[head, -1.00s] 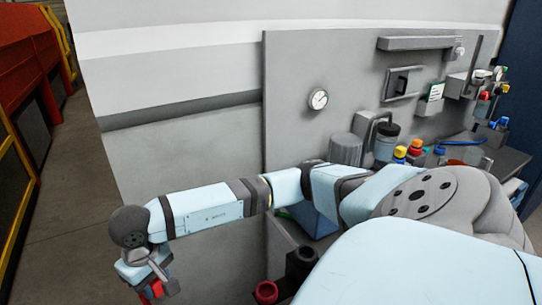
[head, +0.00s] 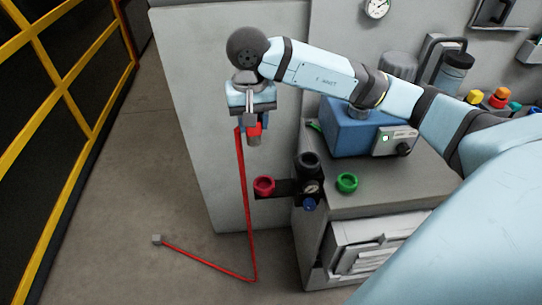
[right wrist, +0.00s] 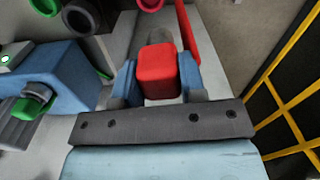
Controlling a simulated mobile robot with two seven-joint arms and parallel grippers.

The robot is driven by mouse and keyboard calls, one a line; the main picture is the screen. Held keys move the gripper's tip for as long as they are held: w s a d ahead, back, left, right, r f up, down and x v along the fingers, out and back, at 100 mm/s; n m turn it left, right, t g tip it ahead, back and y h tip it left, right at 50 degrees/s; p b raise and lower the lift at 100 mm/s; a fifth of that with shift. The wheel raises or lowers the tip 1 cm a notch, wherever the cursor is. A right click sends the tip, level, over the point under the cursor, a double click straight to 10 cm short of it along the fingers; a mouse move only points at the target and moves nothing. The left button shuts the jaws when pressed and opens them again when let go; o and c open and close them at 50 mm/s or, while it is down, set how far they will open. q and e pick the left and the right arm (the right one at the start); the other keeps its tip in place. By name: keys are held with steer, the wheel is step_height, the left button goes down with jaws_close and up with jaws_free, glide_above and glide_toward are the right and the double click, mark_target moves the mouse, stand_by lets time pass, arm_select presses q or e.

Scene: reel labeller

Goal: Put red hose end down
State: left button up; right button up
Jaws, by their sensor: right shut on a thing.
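My right gripper (head: 252,128) is shut on the red hose end (head: 255,131), high above the floor in front of the grey panel. In the right wrist view the red block of the hose end (right wrist: 158,72) sits between the two blue fingers, with a grey tip beyond it. The red hose (head: 244,195) hangs from the gripper to the floor, bends there and runs left to a small grey fitting (head: 157,240) lying on the floor. The left gripper does not show.
A bracket beside the grey cabinet holds a red ring (head: 264,186), a black ring (head: 307,162) and a small gauge. A green ring (head: 347,183) and a blue box (head: 352,128) are on the cabinet top (head: 400,185). A yellow fence (head: 70,92) stands left; the floor between is clear.

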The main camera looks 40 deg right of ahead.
steer(key=shift+s+d+r+m, duration=0.15)
steer(key=shift+d+r+m, duration=0.1)
steer(key=shift+d, duration=0.15)
steer(key=shift+s+d+r+m, duration=0.1)
steer(key=shift+d+r+m, duration=0.15)
steer(key=shift+d, duration=0.15)
steer(key=f, duration=0.9)
steer(key=f+p, duration=0.1)
steer(key=f, duration=0.9)
steer(key=shift+s+d, duration=0.1)
steer(key=shift+d, duration=0.1)
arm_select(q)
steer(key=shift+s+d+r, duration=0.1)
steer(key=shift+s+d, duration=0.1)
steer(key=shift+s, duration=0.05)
arm_select(e)
steer(key=shift+f, duration=0.1)
steer(key=shift+f+b, duration=0.15)
steer(key=shift+b, duration=0.15)
steer(key=o, duration=1)
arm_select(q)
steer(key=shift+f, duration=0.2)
